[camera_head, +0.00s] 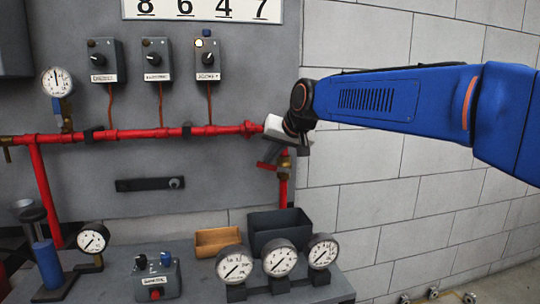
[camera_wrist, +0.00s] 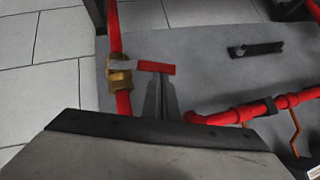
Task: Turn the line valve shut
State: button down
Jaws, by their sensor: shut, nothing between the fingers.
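The line valve has a brass body (camera_wrist: 120,75) on a vertical red pipe (camera_wrist: 114,35). Its lever sticks out to the right in the wrist view, roughly across the pipe, with a red grip (camera_wrist: 155,67) at its end. In the head view the brass body (camera_head: 284,161) sits below the pipe's corner, and the red grip (camera_head: 267,166) is to its left. My gripper (camera_wrist: 160,85) is shut and empty, its fingertips close by the red grip. I cannot tell whether they touch it. In the head view my wrist partly hides the fingers and the pipe's corner.
A horizontal red pipe (camera_head: 150,133) runs along the grey panel. Three switch boxes (camera_head: 155,60) are above it. Below, a bench holds several gauges (camera_head: 279,260), a dark bin (camera_head: 279,231), a wooden tray (camera_head: 217,241) and a control box (camera_head: 157,280).

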jog(key=shift+s+a+f, duration=0.15)
jog(key=shift+a+f, duration=0.3)
jog(key=shift+f, duration=0.15)
jog(key=shift+s+a+f, duration=0.1)
jog(key=shift+a+f, duration=0.3)
jog(key=shift+f, duration=0.2)
jog(key=shift+r, duration=0.1)
jog(key=s+d+r, duration=0.2)
jog(key=s+r, duration=0.5)
jog(key=r, duration=0.4)
jog(key=s+d+f+g+h, duration=0.1)
jog(key=s+d+f+h, duration=0.1)
jog(key=s+d+f, duration=0.55)
jog(key=s+d+f+h, duration=0.1)
jog(key=s+d+f, duration=0.4)
jog(key=d+f, duration=0.5)
jog(key=s+d+f+g+h, duration=0.1)
jog(key=s+d+f, duration=0.5)
jog(key=s+f, duration=0.3)
jog(key=s+d+f+m+g+h, duration=0.1)
jog(key=s+d+f, duration=0.6)
jog(key=s+f, duration=0.2)
jog(key=shift+d+f+m, duration=0.25)
jog(key=shift+m, duration=0.05)
